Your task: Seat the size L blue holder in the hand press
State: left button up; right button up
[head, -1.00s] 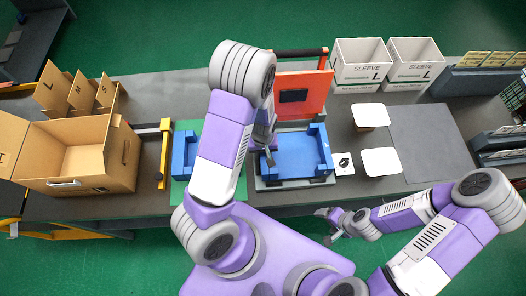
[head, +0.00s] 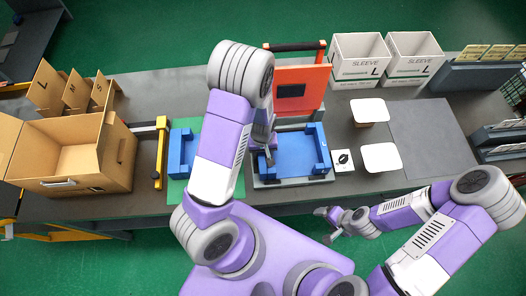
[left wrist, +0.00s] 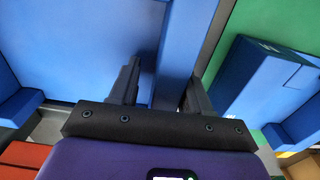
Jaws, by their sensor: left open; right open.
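A large blue holder (head: 295,153) lies flat in the grey bed of the hand press, below its raised orange plate (head: 299,92). I cannot tell whether it is fully down in the bed. My left gripper (head: 268,147) is at the holder's left edge; my arm partly hides that side. In the left wrist view its open fingers (left wrist: 160,88) stand on either side of the holder's blue side wall (left wrist: 184,45). My right gripper (head: 328,215) is open and empty in front of the table.
A smaller blue holder (head: 183,152) lies on a green mat left of the press. A cardboard box (head: 118,160) stands further left. White sleeve boxes (head: 357,62) marked L are behind. White pads (head: 380,158) and a grey mat (head: 432,130) lie to the right.

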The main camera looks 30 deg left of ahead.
pick_arm(q)
jog(key=shift+s+a+f, duration=0.25)
jog(key=shift+s+a, duration=0.05)
jog(key=shift+s, duration=0.15)
jog(key=shift+r, duration=0.1)
jog(key=shift+w+r, duration=0.1)
jog(key=shift+r, duration=0.3)
jog(key=r, duration=0.2)
jog(key=r+p, duration=0.1)
jog(key=r, duration=0.3)
jog(key=shift+w+d+r, duration=0.25)
jog(key=shift+r, duration=0.05)
jog(key=shift+r+p, duration=0.25)
jog(key=shift+p, duration=0.05)
